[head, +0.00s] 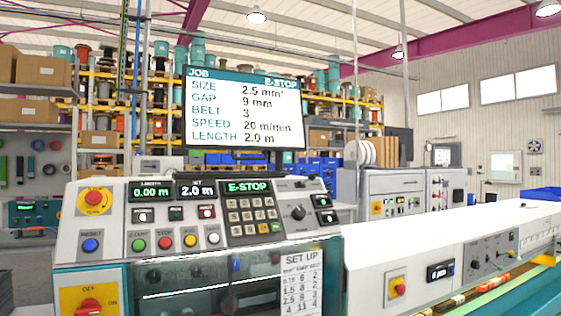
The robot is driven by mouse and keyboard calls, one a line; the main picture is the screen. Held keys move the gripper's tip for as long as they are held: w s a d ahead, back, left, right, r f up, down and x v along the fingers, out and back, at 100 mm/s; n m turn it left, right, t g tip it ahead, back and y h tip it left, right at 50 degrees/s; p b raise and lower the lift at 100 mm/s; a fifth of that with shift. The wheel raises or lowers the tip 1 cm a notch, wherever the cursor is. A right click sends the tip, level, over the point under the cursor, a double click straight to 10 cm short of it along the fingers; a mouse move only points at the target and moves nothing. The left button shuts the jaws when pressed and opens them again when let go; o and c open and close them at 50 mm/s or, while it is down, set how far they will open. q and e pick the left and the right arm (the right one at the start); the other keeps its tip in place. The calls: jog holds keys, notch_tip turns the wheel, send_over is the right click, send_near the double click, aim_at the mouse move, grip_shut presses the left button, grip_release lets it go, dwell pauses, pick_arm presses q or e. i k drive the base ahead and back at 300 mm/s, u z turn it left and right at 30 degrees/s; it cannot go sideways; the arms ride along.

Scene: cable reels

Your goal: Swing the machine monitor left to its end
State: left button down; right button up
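The machine monitor (246,110) is a dark-framed flat screen above the control panel, left of the picture's middle. Its white face lists JOB, SIZE, GAP, BELT, SPEED and LENGTH, with an E-STOP tag at its upper right. The screen is seen at a slight slant. Its mount is not clearly visible behind the console. Neither of my grippers shows in the head view, so nothing is seen touching the monitor.
A control console (200,225) with a yellow-based red stop button (96,201), keypad and displays stands below the monitor. A long white machine housing (450,255) runs to the right. Shelving (330,120) with cable reels stands behind. Open air surrounds the screen's left side.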

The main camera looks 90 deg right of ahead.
aim_at(222, 110)
jog(key=z, duration=0.1)
jog(key=k, duration=1.25)
jog(key=z, duration=1.25)
jog(key=i, duration=0.75)
jog(key=z, duration=0.15)
